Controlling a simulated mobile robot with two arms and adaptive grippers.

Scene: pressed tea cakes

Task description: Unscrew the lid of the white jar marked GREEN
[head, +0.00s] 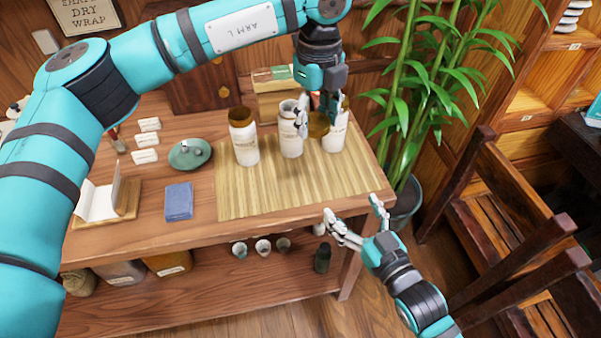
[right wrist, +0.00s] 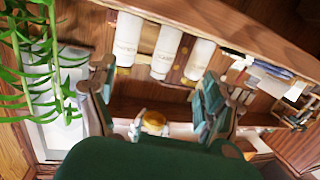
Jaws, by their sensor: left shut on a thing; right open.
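Three white jars stand upright on the bamboo mat: left (head: 245,150), middle (head: 291,143) and right (head: 334,140). The left jar has a brown lid (head: 241,115). The middle jar's top looks pale and bare. My left gripper (head: 318,112) is shut on a brown lid (head: 319,126), between the middle and right jars; it partly hides the right jar. The labels are too small to read, so I cannot tell which is GREEN. My right gripper (head: 354,209) is open and empty before the table's front edge. The right wrist view shows the jars beyond its fingers (right wrist: 158,78).
A potted bamboo (head: 412,110) stands at the right. The mat's front (head: 290,192) is clear.

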